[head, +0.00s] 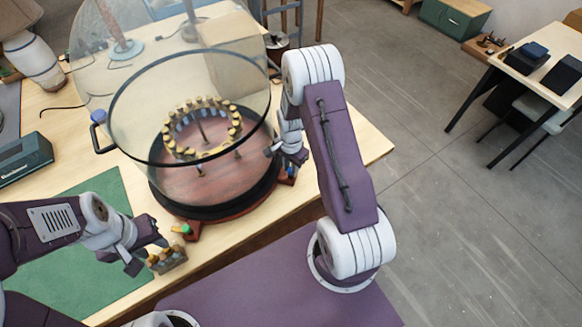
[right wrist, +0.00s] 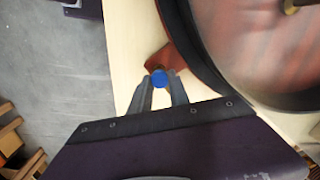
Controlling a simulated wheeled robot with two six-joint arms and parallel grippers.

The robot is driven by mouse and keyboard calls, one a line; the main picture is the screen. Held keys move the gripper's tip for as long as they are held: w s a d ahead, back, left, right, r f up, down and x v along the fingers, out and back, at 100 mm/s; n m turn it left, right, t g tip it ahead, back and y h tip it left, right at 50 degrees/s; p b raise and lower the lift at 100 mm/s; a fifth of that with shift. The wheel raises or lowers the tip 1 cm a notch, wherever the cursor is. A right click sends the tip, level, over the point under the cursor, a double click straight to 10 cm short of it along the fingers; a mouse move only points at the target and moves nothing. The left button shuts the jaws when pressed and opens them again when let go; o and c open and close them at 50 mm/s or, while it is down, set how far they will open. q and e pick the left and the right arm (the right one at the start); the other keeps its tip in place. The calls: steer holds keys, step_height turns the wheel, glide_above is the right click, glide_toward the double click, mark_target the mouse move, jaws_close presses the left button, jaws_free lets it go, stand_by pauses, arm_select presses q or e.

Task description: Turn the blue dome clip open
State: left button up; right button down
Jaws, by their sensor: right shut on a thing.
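The blue dome clip (right wrist: 159,78) is a round blue knob at a red-brown tab (right wrist: 165,60) of the base. My right gripper (right wrist: 159,92) is shut on it, with a finger on each side. In the head view the blue clip (head: 291,172) shows small at the base's right edge, partly hidden by my right gripper (head: 284,160). The clear dome (head: 150,75) has a black rim that looks raised above the round base (head: 215,207). A green clip (head: 182,229) is at the base's front. My left gripper (head: 145,250) is open, beside a small block with brass-coloured pieces (head: 168,260).
A ring of brass-coloured pieces (head: 235,130) stands inside the base. A green mat (head: 85,255) and a dark green box (head: 22,158) lie on the left of the wooden table. The floor to the right is clear up to another desk (head: 545,75).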

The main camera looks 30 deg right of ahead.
steer(key=c, duration=1.2)
jaws_free()
steer(key=shift+c, duration=0.2)
steer(key=shift+w+r, duration=0.1)
steer(key=shift+r, duration=0.35)
step_height(320, 180, up, 8)
steer(key=b, duration=0.1)
steer(key=shift+r, duration=0.1)
steer(key=s+a+r+n+b, duration=0.1)
steer(key=s+a+n+b, duration=0.1)
steer(key=s+a+n, duration=0.2)
steer(key=s+a+r+n+t+b, duration=0.1)
steer(key=s+a+n, duration=0.3)
steer(key=s+n, duration=0.4)
steer(key=shift+s+n+b, duration=0.3)
steer(key=shift+n+b, duration=0.15)
steer(key=shift+n, duration=0.35)
